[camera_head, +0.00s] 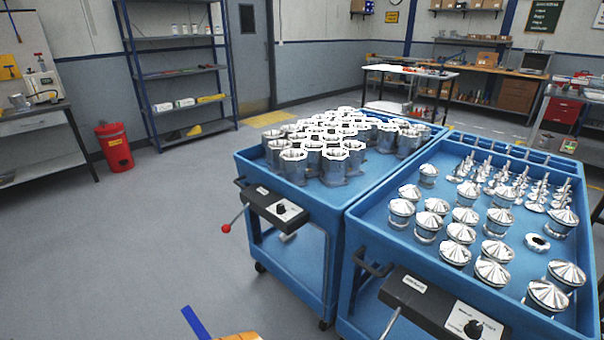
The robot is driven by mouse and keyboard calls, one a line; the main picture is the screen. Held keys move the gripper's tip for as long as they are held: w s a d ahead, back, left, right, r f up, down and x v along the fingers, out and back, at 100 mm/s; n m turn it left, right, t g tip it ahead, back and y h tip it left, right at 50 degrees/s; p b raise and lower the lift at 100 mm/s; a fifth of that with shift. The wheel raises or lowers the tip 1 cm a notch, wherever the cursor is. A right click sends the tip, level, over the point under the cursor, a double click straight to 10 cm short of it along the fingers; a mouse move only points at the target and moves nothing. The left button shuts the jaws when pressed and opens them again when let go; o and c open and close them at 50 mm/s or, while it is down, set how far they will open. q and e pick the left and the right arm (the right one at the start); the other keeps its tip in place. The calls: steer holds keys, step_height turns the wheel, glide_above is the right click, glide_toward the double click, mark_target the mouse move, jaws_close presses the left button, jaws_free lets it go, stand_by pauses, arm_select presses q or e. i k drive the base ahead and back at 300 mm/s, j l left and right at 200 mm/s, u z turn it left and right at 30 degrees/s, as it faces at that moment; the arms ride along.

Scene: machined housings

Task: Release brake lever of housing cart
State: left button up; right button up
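The left blue cart (294,255) carries several open-topped metal housings (335,158). A dark handle box (272,207) with a knob is on its near end. A thin brake lever with a red ball end (226,229) sticks out from this box, down and to the left. Nothing touches the lever. A blue strip and an orange piece (238,337) enter at the bottom edge, below and apart from the lever. They look like part of my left gripper, but most of it is cut off and its opening cannot be seen. My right gripper is not in view.
A second blue cart (350,290) with cone-topped parts stands close on the right. Its own handle box (440,305) and a rod are near the bottom edge. A red bin (115,147) and a shelf rack (185,70) stand behind. The floor left of the carts is clear.

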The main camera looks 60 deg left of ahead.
mark_target(225, 228)
steer(key=k+u, duration=0.2)
steer(key=u, duration=0.25)
steer(key=k+j+u, duration=0.1)
steer(key=u, duration=0.3)
steer(key=k+j+u, duration=0.15)
steer(key=u, duration=0.3)
steer(key=k+j+u, duration=0.2)
steer(key=u, duration=0.2)
steer(key=k+j+u, duration=0.1)
steer(key=u, duration=0.35)
steer(key=j, duration=0.1)
